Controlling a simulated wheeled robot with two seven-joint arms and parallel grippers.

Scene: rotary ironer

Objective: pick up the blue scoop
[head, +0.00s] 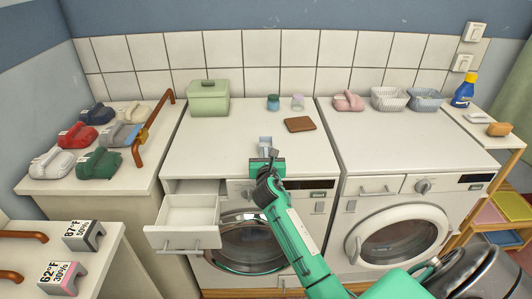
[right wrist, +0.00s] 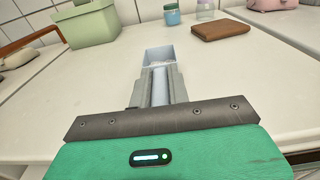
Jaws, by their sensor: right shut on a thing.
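The pale blue scoop (head: 265,142) is at the front middle of the left washing machine's white top (head: 225,145). My right gripper (head: 267,153) reaches in from the lower right and is shut on the scoop. In the right wrist view the scoop (right wrist: 160,55) points away from me, with its handle between the two grey fingers (right wrist: 160,88). I cannot tell whether the scoop touches the top. My left gripper is not in view.
A green lidded box (head: 208,100), a blue jar (head: 273,102), a lilac-topped jar (head: 297,103) and a brown wallet-like item (head: 300,124) stand behind the scoop. An open, empty-looking drawer (head: 187,215) juts out below left. Several coloured irons or similar items lie left.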

